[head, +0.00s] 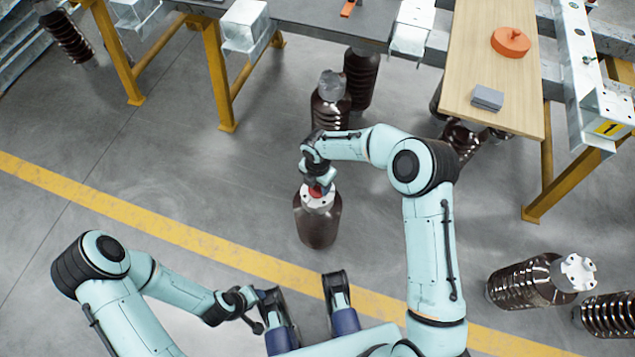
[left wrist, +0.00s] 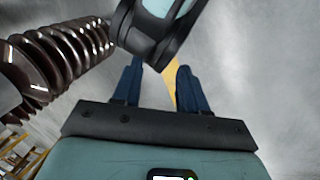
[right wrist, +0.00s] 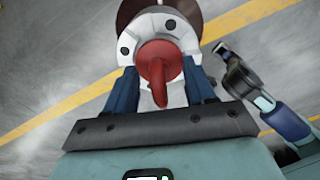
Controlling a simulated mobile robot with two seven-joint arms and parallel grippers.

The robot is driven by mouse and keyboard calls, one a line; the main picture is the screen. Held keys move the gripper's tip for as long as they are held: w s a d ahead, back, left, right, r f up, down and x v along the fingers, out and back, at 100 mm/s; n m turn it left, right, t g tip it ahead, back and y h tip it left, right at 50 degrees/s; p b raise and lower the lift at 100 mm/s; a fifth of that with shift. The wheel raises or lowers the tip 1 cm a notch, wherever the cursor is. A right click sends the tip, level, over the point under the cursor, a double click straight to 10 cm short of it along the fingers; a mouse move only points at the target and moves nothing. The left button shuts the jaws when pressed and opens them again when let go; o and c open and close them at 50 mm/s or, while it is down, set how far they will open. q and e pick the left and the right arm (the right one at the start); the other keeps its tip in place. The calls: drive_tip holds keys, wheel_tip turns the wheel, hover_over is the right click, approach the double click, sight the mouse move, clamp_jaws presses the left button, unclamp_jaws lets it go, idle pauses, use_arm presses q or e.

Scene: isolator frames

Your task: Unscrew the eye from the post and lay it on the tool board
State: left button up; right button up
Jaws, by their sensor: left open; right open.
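The eye is a red part (right wrist: 160,72) on the pale metal cap of the brown post (head: 317,222), which stands upright on the floor. It also shows as a small red patch in the head view (head: 317,191). My right gripper (right wrist: 162,80) is open, with its blue fingers on either side of the eye; contact cannot be told. My left gripper (left wrist: 158,68) is open and empty, with one of my arm links in front of it. The tool board appears to be the light wooden board (head: 490,40) at the upper right, away from both grippers.
An orange disc (head: 510,42) and a grey block (head: 487,97) lie on the wooden board. Brown ribbed insulators stand behind the post (head: 330,103) and lie at the lower right (head: 530,282). Yellow-legged benches (head: 220,80) line the back. The floor left of the post is clear.

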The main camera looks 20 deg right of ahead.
use_arm(q)
drive_tip(key=shift+g+h, duration=0.3)
drive_tip(key=shift+g, duration=0.4)
drive_tip(key=s+r+p, duration=0.1)
drive_tip(key=s+d+r, duration=0.1)
drive_tip(key=s+d+r+p, duration=0.1)
drive_tip(key=s, duration=0.1)
drive_tip(key=shift+r+p, duration=0.1)
drive_tip(key=shift+p, duration=0.2)
use_arm(e)
wheel_tip(320, 180, up, 13)
drive_tip(key=shift+r, duration=0.2)
